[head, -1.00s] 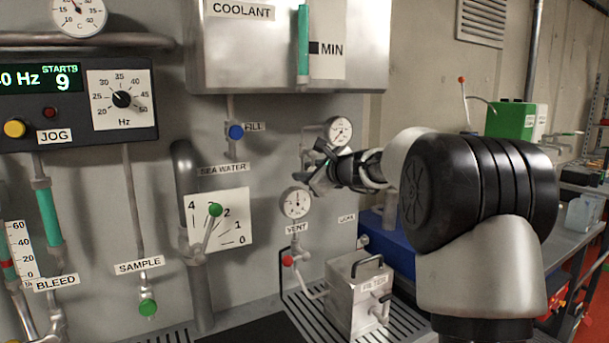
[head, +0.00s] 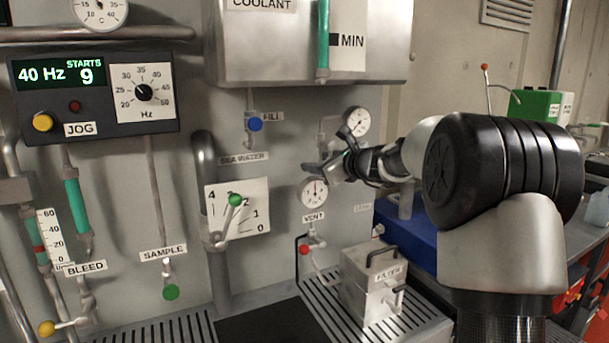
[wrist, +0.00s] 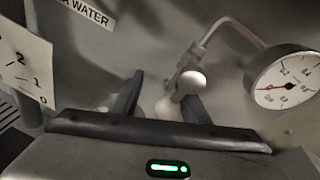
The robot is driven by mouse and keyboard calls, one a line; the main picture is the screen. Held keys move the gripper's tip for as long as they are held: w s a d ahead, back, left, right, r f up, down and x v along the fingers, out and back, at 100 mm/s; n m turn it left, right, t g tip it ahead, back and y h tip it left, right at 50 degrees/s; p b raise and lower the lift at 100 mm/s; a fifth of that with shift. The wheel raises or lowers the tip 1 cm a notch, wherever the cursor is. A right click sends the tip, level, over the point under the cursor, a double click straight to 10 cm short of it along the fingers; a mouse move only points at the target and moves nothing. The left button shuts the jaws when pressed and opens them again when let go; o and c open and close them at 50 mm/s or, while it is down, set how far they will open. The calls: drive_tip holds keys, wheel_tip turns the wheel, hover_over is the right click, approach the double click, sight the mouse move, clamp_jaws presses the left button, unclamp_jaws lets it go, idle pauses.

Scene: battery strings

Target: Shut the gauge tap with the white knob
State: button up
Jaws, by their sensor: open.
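The white knob (wrist: 190,82) of the gauge tap shows in the wrist view, close ahead of my fingers and just above the right fingertip. A pipe runs from it up and right toward a round gauge (wrist: 287,82). A second pale round part shows below it, partly behind the right finger. My gripper (wrist: 163,96) is open, with nothing seen held between its fingers. In the head view my gripper (head: 334,164) is at the wall, below and left of the upper gauge (head: 357,121). There the white knob is hidden or too small to tell.
A lower gauge (head: 314,192) and a red-knobbed vent tap (head: 304,249) lie just below my gripper. The blue fill knob (head: 255,124) and the green sea-water lever (head: 234,200) are to the left. A filter box (head: 372,285) stands below.

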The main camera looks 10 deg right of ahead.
drive_tip(key=s+a+r+m+y+p, duration=0.1)
drive_tip(key=a+r+m+y+p, duration=0.35)
drive_tip(key=m+p, duration=0.9)
drive_tip(key=s+d+n+b, duration=0.1)
drive_tip(key=s+d, duration=0.4)
drive_tip(key=s, duration=0.3)
drive_tip(key=s+d+n+b, duration=0.1)
drive_tip(key=s+d, duration=0.4)
drive_tip(key=s, duration=0.3)
drive_tip(key=s+a+f+n+g+b, duration=0.1)
drive_tip(key=s+a+n+g+b, duration=0.2)
drive_tip(key=s+a+n+g, duration=0.4)
drive_tip(key=shift+s+a+f+n+g+b, duration=0.35)
drive_tip(key=shift+s+a+n, duration=2.05)
drive_tip(key=shift+a+n, duration=1.15)
